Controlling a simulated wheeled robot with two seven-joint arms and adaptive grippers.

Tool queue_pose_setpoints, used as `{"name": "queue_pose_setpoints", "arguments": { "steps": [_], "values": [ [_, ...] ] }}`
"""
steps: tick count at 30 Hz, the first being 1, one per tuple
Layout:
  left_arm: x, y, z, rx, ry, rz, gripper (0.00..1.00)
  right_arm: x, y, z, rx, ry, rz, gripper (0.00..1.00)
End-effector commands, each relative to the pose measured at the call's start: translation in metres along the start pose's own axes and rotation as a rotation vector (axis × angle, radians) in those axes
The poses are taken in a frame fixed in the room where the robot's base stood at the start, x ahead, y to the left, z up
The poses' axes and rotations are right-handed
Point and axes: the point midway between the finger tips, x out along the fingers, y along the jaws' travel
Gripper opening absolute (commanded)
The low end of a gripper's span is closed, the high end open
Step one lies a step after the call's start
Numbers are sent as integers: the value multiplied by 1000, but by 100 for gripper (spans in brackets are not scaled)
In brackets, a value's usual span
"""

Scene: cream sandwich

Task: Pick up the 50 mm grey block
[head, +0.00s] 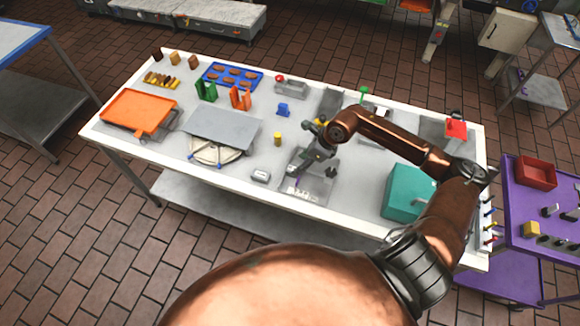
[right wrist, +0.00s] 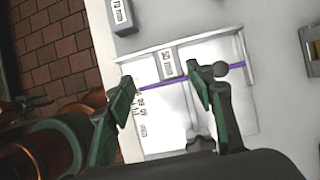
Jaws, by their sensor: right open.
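A small grey block (right wrist: 167,62) with a label that appears to read 50 mm sits at the edge of a pale measuring tray (right wrist: 165,110) in the right wrist view. The tray also shows in the head view (head: 318,188), where my gripper partly covers it and the block is not clear. My right gripper (right wrist: 160,84) is open, its two fingers apart above the tray, with the block between and just beyond the fingertips. In the head view the right gripper (head: 318,160) hangs over the tray. My left gripper is out of view.
Another labelled grey block (head: 261,175) lies left of the tray; a labelled block also shows in the right wrist view (right wrist: 121,16). A teal box (head: 400,193) stands to the right. A grey plate (head: 222,128), orange tray (head: 138,111) and blue tray (head: 232,76) occupy the left.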

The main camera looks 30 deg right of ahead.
Motion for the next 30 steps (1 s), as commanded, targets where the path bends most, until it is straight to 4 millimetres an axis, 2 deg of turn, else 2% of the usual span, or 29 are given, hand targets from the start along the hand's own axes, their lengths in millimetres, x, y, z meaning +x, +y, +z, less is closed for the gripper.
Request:
{"name": "queue_pose_setpoints", "arguments": {
  "steps": [1,4,21,30],
  "values": [
    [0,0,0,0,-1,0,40,-1,-8,-5,-11,32,-17,49],
    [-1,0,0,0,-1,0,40,5,-13,-9,-21,59,-29,49],
    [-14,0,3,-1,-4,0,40,74,-10,-8,-25,58,-26,49],
    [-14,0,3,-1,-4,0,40,77,-10,-10,-24,59,-27,48]
  ]
}}
